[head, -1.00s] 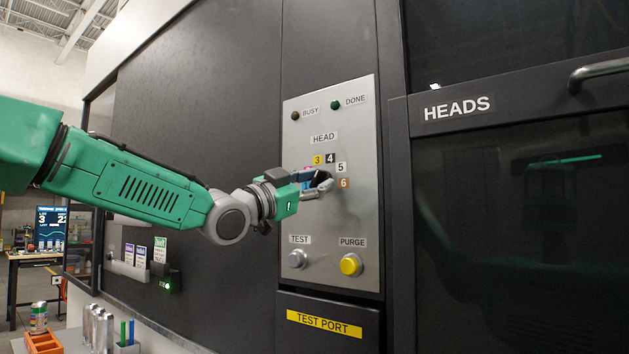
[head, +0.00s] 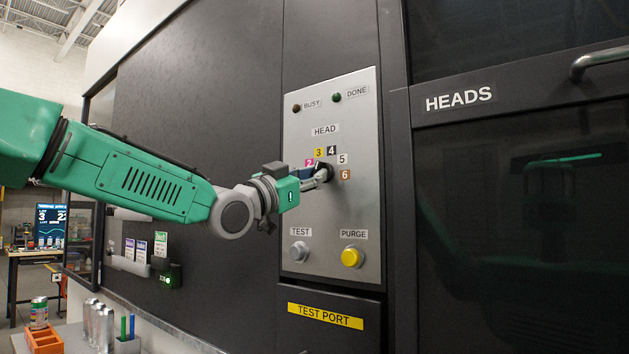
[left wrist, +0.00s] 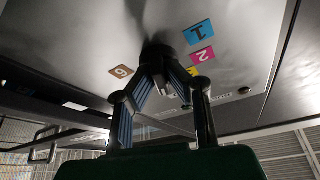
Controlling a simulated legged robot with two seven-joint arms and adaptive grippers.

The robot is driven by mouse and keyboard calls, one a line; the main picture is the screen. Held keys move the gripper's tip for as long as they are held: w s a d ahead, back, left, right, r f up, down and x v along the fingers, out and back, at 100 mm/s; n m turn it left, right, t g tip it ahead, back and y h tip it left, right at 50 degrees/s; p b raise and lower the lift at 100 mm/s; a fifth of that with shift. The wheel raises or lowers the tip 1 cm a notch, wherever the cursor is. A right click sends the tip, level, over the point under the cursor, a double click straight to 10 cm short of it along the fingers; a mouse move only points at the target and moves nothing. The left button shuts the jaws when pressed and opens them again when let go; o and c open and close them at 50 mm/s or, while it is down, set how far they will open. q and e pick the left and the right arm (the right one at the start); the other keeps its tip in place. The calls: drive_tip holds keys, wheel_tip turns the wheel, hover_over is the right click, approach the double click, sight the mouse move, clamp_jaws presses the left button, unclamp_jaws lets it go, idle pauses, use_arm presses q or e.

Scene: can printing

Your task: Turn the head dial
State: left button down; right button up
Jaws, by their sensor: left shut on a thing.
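The dark head dial (left wrist: 157,50) sits on the steel control panel (head: 330,215), ringed by coloured number labels. It is mostly hidden behind my fingers in the head view. My left gripper (head: 320,175) reaches in from the left and is shut on the dial; in the left wrist view its two fingers (left wrist: 167,82) converge at the dial. In the head view, labels 2 (head: 309,163), 3 (head: 319,153), 4 (head: 331,150), 5 (head: 342,159) and 6 (head: 345,174) show; label 1 (left wrist: 198,32) shows in the wrist view. Which number the dial points to is hidden. My right gripper is not in view.
The BUSY lamp (head: 297,108) and DONE lamp (head: 337,98) are dark at the panel top. The grey TEST button (head: 299,252) and yellow PURGE button (head: 351,257) lie below the gripper. The HEADS door handle (head: 600,62) juts out at right.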

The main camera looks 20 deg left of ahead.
use_arm(q)
drive_tip(key=shift+r, duration=0.15)
drive_tip(key=c, duration=1.6)
unclamp_jaws()
drive_tip(key=shift+s, duration=0.1)
drive_tip(key=shift+a, duration=0.1)
drive_tip(key=v, duration=1.2)
